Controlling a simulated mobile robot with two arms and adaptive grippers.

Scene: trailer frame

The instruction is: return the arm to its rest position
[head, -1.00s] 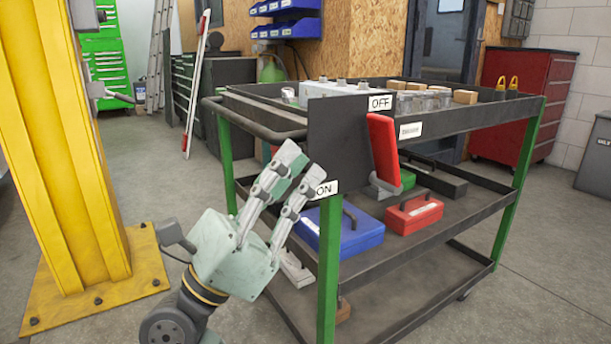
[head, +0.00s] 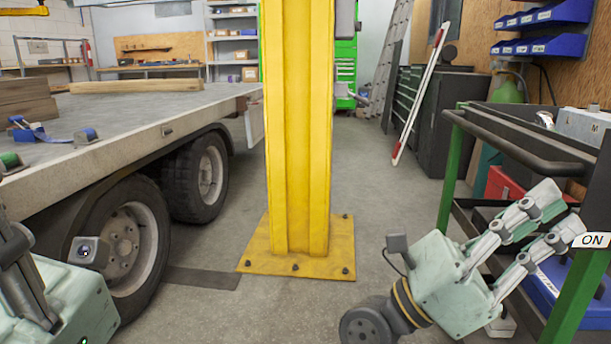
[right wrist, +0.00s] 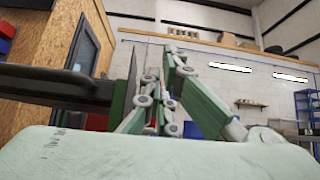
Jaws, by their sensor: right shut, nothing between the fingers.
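My right gripper (head: 558,213) is pale green and grey. In the head view it is at the lower right, tilted up and to the right. Its fingers are shut with nothing held, and they appear close to the cart's ON label (head: 592,240); I cannot tell the exact gap. In the right wrist view the fingers (right wrist: 163,78) stand upright beyond the pale green palm. Part of my left gripper (head: 22,275) shows at the lower left edge of the head view. Its fingertips are cut off or unclear.
A black cart (head: 530,150) with green legs stands at the right. A yellow post (head: 300,130) on a bolted plate (head: 255,262) stands in the middle. A trailer (head: 150,120) with wheels fills the left. Grey floor (head: 385,190) is clear between post and cart.

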